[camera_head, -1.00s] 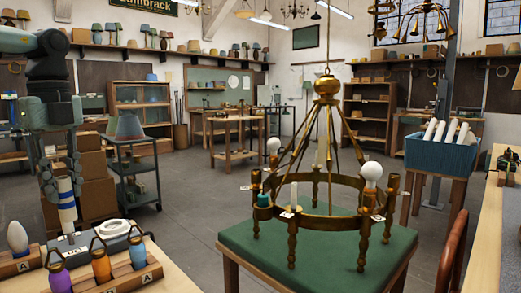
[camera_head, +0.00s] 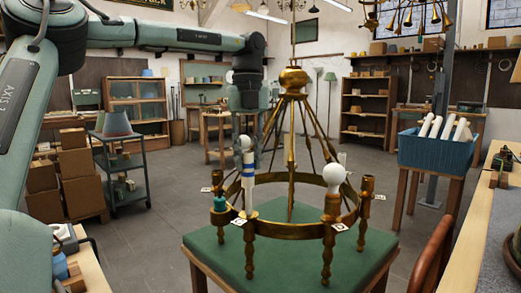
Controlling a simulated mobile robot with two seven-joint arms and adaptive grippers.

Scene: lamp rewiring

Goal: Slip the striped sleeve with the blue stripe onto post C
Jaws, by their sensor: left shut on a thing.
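The white sleeve with blue stripes (camera_head: 249,170) stands upright at the front left of the brass ring chandelier (camera_head: 291,228). The sleeve's lower end is just above or at a ring position between a teal-sleeved post (camera_head: 220,204) and a post with a white bulb (camera_head: 333,176). I cannot tell whether it is around a post or in front of one. My right gripper is not in view.
The chandelier stands on a green-topped table (camera_head: 215,256). A blue crate of white tubes (camera_head: 437,150) stands at the right. A wooden bench (camera_head: 95,270) is at the lower left.

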